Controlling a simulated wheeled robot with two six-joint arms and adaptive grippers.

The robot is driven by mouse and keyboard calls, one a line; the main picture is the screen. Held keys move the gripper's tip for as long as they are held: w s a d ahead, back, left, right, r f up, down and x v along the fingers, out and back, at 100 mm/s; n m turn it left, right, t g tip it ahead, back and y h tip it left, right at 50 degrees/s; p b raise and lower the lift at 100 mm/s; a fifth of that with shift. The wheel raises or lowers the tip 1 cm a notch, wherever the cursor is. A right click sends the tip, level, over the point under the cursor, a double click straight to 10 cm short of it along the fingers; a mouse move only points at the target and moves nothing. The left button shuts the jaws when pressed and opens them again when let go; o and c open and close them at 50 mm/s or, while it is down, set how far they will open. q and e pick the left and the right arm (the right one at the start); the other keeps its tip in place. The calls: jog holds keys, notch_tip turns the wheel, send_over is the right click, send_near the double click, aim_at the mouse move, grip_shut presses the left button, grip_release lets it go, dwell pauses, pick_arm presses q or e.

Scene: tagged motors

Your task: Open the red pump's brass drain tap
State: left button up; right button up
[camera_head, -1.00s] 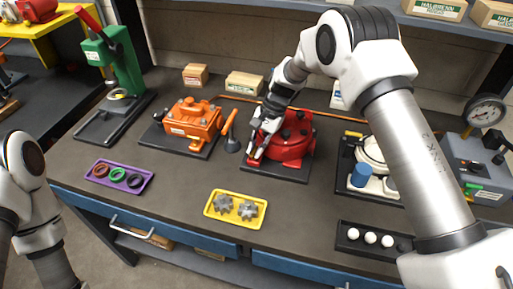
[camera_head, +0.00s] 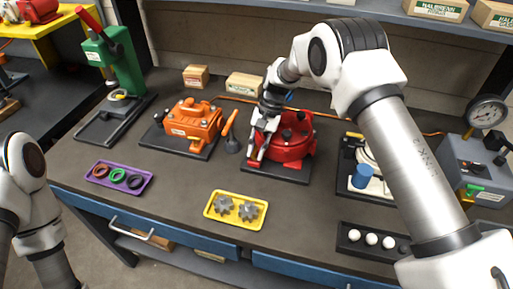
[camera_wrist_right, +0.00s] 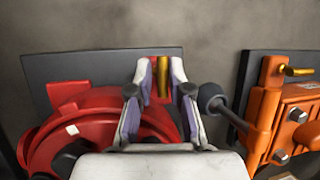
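The red pump (camera_head: 292,146) stands on a dark base plate on the bench, in the middle of the head view. In the right wrist view its red body (camera_wrist_right: 75,130) fills the left side. Its brass drain tap (camera_wrist_right: 163,78) shows as a narrow upright bar between my right fingertips. My right gripper (camera_head: 257,152) is at the left front of the red pump, pointing down. In the right wrist view its fingers (camera_wrist_right: 160,72) stand apart on either side of the tap, with a visible gap. My left arm shows at the left edge; its gripper is out of view.
An orange pump (camera_head: 193,125) with its own brass tap (camera_wrist_right: 298,71) stands to the left. A dark-knobbed lever (camera_wrist_right: 212,98) rises beside my right finger. A yellow tray (camera_head: 209,211) with gears and a purple tray (camera_head: 146,186) with rings lie in front.

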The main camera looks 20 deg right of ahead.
jog(key=shift+o, duration=1)
jog(key=shift+f, duration=0.15)
jog(key=shift+w, duration=0.1)
jog(key=v, duration=1.2)
